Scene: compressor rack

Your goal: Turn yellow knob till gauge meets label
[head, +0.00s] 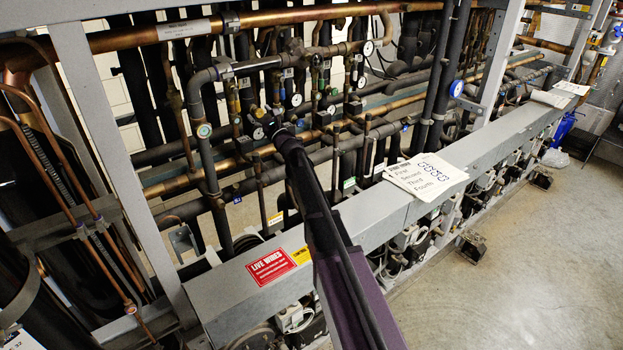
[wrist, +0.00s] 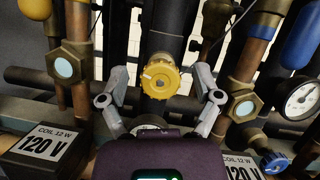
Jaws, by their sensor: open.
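The yellow knob (wrist: 160,76) faces me in the middle of the wrist view, on a dark vertical pipe. My gripper (wrist: 161,75) is open, with one grey finger on each side of the knob and visible gaps between fingers and knob. A round gauge (wrist: 151,124) sits just below the knob, mostly hidden behind my gripper body, so its needle cannot be read. Another white dial gauge (wrist: 301,99) is at the right edge. In the head view my gripper (head: 266,121) reaches in among the pipes and largely hides the knob.
Copper pipes with round sight glasses (wrist: 243,108) stand on both sides. Black coil boxes marked 120 V (wrist: 45,145) sit low at left and right. In the head view, a long grey trunking (head: 350,225) with paper sheets (head: 425,176) runs before the pipes; floor at right is open.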

